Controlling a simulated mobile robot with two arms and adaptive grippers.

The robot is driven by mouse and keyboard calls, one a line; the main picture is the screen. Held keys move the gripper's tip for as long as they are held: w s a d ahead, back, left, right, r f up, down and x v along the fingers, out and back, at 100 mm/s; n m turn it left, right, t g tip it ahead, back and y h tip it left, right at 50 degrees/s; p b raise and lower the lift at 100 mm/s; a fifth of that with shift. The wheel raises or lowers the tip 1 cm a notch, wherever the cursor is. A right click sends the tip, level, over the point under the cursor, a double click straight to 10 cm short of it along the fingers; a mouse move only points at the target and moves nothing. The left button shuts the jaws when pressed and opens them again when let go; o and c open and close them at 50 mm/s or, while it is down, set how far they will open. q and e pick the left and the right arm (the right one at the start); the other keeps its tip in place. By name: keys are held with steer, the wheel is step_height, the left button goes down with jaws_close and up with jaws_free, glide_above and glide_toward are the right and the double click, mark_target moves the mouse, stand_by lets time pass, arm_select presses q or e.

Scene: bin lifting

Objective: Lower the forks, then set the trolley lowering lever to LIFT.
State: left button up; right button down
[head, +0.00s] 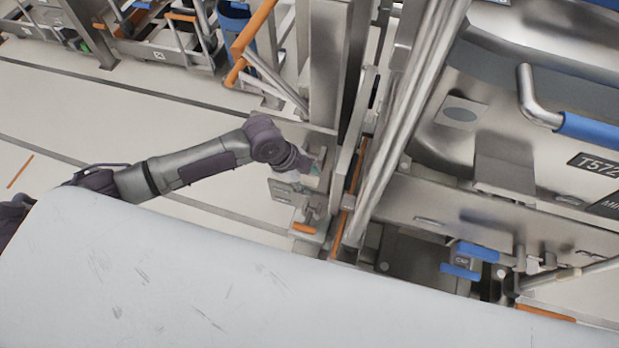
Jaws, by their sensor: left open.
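My left gripper (312,169) is at the end of the arm that comes in from the left. It is open, beside the steel mast (337,62) and just above a small metal plate (284,190). Its fingertips are small and partly hidden, and I cannot tell whether they touch anything. An orange-ended part (304,228) sits low beside the mast. I cannot tell whether it is the lowering lever, and no LIFT marking is readable. The forks cannot be clearly made out. My right gripper is not in view.
A large steel bin (440,150) with a label reading T572 and a blue-gripped handle (588,131) fills the right. Orange rails (252,40) stand behind the mast. Trolleys (165,45) stand at the back left.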

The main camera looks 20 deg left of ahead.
arm_select(q)
steer(key=shift+d+f, duration=0.1)
steer(key=shift+f, duration=0.15)
jaws_close()
